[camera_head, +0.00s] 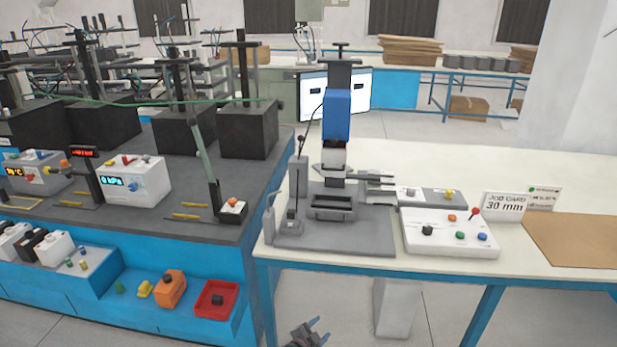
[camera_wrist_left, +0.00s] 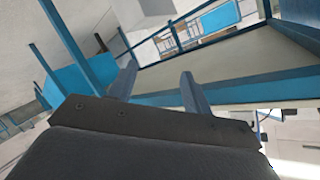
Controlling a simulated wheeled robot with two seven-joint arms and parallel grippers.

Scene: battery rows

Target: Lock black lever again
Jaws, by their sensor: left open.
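A thin black upright lever (camera_head: 301,160) stands at the left of the grey press fixture (camera_head: 365,230) on the white table. Its foot sits by a small grey block; I cannot tell whether it is locked. A longer dark lever (camera_head: 204,152) leans up from a small box with an orange button on the dark bench; I cannot tell which lever the task means. My left gripper (camera_head: 312,334) is open and empty, low in front of the white table's front edge and well below both levers. Its two fingers (camera_wrist_left: 159,88) show apart in the left wrist view, with nothing between them.
The white table's blue front rail (camera_head: 430,272) lies above and beyond the gripper. A control box (camera_head: 450,232) with coloured knobs and a job card (camera_head: 505,205) stand right of the fixture. The blue shelf (camera_head: 130,290) at left holds a red tray (camera_head: 215,313).

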